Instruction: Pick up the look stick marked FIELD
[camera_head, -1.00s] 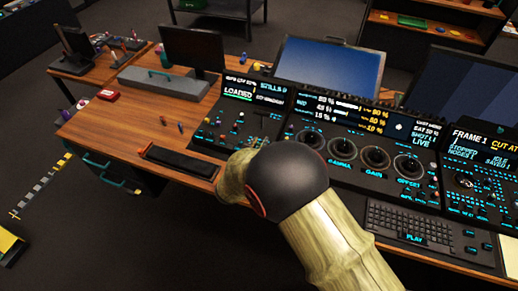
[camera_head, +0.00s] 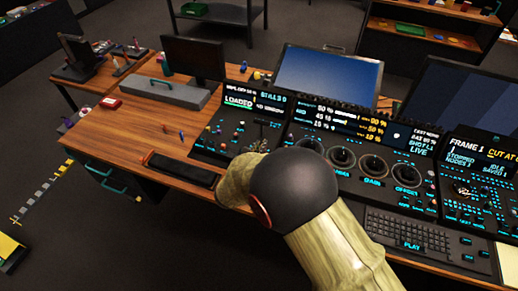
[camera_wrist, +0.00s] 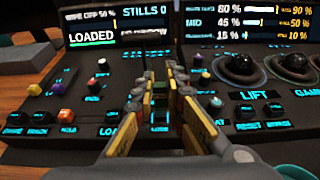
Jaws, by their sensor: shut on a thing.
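My gripper (camera_wrist: 162,98) shows in the wrist view, its yellow-and-dark fingers close together over the left console panel. It is shut on a small dark, greenish piece (camera_wrist: 160,88) low between the fingers, at the panel by the LOAD lettering. I take this piece for the look stick, but the fingers cover most of it and no FIELD mark is readable. I cannot tell whether it still touches the panel. In the head view my arm hides the fingers. Two small upright pieces, one bluish (camera_head: 181,134) and one dark (camera_head: 164,131), stand on the wooden desk.
The left panel's screen (camera_head: 238,102) reads LOADED. Coloured knobs (camera_wrist: 66,116) stand left of my fingers, and trackballs (camera_wrist: 240,66) lie to the right. A long black tray (camera_head: 180,168) lies on the desk's front edge. A keyboard (camera_head: 408,232) is at right.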

